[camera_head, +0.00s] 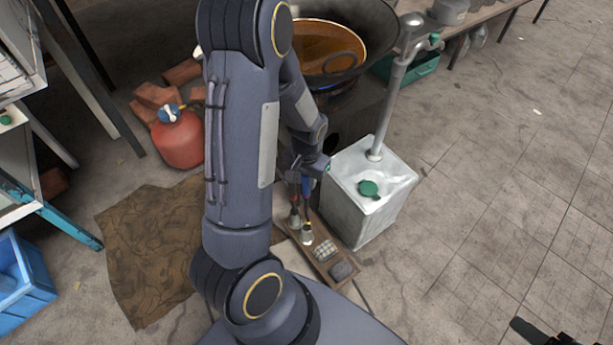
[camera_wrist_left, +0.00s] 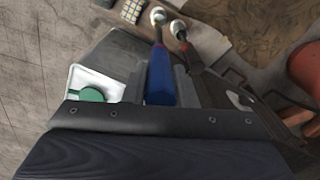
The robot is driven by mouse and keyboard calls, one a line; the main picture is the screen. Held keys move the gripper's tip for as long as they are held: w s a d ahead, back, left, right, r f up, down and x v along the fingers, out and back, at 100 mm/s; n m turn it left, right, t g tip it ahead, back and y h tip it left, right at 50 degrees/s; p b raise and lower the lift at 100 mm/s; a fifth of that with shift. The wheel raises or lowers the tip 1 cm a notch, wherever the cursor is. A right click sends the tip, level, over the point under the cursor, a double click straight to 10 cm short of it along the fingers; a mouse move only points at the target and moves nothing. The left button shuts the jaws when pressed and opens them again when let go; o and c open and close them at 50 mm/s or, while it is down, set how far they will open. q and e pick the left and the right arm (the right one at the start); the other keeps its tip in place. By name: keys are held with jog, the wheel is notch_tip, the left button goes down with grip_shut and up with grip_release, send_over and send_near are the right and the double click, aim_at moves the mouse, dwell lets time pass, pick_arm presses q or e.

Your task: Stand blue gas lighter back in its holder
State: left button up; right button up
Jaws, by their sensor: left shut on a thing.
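My left gripper (camera_wrist_left: 160,88) is shut on the blue gas lighter (camera_wrist_left: 160,76), holding it by its blue handle between the fingers. In the head view my left gripper (camera_head: 304,172) is above the narrow wooden board, and the lighter (camera_head: 305,188) hangs below it, roughly upright. The lighter's thin end points at a pale round holder cup (camera_wrist_left: 157,15); I cannot tell how deep it sits. A second lighter (camera_wrist_left: 190,58), dark with red, stands in the neighbouring cup (camera_wrist_left: 179,28). The cups show in the head view at the board's far end. A dark part, apparently my right gripper (camera_head: 540,332), shows at the bottom right corner.
The board (camera_head: 313,262) also carries a light gridded block and a dark lump. A white canister (camera_head: 368,200) with a green cap and metal post stands close right. A red gas cylinder (camera_head: 178,138) and a brown cloth (camera_head: 150,245) lie left. The paving at right is free.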

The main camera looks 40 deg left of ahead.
aim_at(306, 200)
pick_arm(q)
jog(key=shift+f+b, duration=4.4)
jog(key=shift+f, duration=1.4)
jog(key=o, duration=1.1)
jog(key=shift+c, duration=0.2)
jog(key=shift+r, duration=0.1)
notch_tip(306, 200, up, 8)
jog(key=p, duration=0.4)
notch_tip(306, 200, up, 9)
jog(key=p, duration=0.8)
